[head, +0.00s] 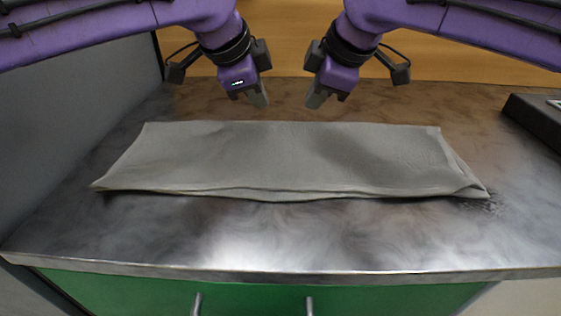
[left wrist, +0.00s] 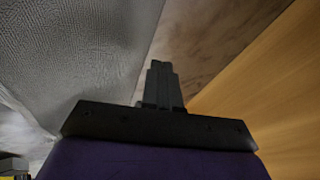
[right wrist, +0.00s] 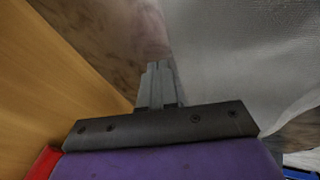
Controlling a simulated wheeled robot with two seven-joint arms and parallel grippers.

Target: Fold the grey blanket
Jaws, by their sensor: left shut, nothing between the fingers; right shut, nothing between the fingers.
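The grey blanket (head: 290,160) lies flat on the worktop as a long, wide strip. Its near edge shows more than one layer, slightly parted in the middle and at the right corner. My left gripper (head: 261,101) is shut and empty, above the worktop just beyond the blanket's far edge. My right gripper (head: 315,101) is shut and empty a little to its right, also beyond the far edge. In the left wrist view the blanket (left wrist: 70,60) fills the left side; in the right wrist view the blanket (right wrist: 240,60) fills the right side. Neither gripper touches it.
The worktop (head: 240,240) is bare in front of the blanket and at both sides. A dark box-like object (head: 535,120) stands at the right edge. A grey panel (head: 80,120) borders the left, and a wooden wall (head: 290,40) the back. Green doors (head: 250,292) are below.

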